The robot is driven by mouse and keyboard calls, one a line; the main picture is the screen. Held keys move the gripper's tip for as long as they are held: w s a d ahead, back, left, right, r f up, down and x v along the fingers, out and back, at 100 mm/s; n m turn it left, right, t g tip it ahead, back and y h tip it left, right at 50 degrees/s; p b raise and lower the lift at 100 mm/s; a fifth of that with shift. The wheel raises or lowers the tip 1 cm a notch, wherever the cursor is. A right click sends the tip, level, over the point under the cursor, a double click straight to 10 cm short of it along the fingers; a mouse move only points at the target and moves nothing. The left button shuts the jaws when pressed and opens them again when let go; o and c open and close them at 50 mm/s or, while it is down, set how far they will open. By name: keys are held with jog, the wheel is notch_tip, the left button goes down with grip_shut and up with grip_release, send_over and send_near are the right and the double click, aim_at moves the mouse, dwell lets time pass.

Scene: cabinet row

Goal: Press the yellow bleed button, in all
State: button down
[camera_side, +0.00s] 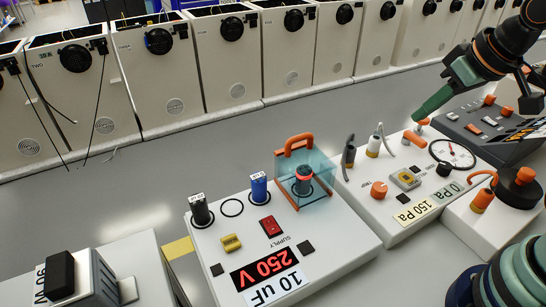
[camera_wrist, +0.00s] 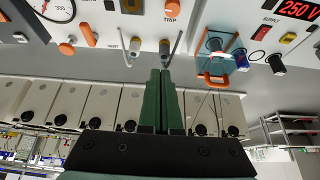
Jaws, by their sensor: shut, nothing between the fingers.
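A yellow button (camera_side: 231,243) sits on the white supply box, beside a red switch (camera_side: 271,226); it also shows in the wrist view (camera_wrist: 289,38). A second yellow button (camera_side: 406,178) sits in a grey housing on the white gauge panel. I cannot read a bleed label by either one. My gripper (camera_side: 420,116) is shut and empty, with green fingers, above the far part of the gauge panel, well away from the supply box button. In the wrist view its fingers (camera_wrist: 161,73) point toward the panel's edge.
The supply box (camera_side: 335,250) bears black and blue terminals and a clear guard (camera_side: 316,169) with an orange handle over a red-topped post. Upright levers (camera_side: 349,150), a dial gauge (camera_side: 452,153) and an orange knob (camera_side: 379,189) stand on the gauge panel. White cabinets line the back.

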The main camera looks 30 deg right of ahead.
dwell(0.3)
jog(key=n+t+y, duration=0.1)
jog(key=n+y, duration=0.6)
jog(key=n, duration=1.1)
send_over(237, 241)
notch_tip(237, 241, down, 9)
jog(key=shift+s, duration=0.1)
jog(key=shift+f, duration=4.4)
jog(key=shift+f, duration=0.15)
jog(key=shift+f, duration=0.25)
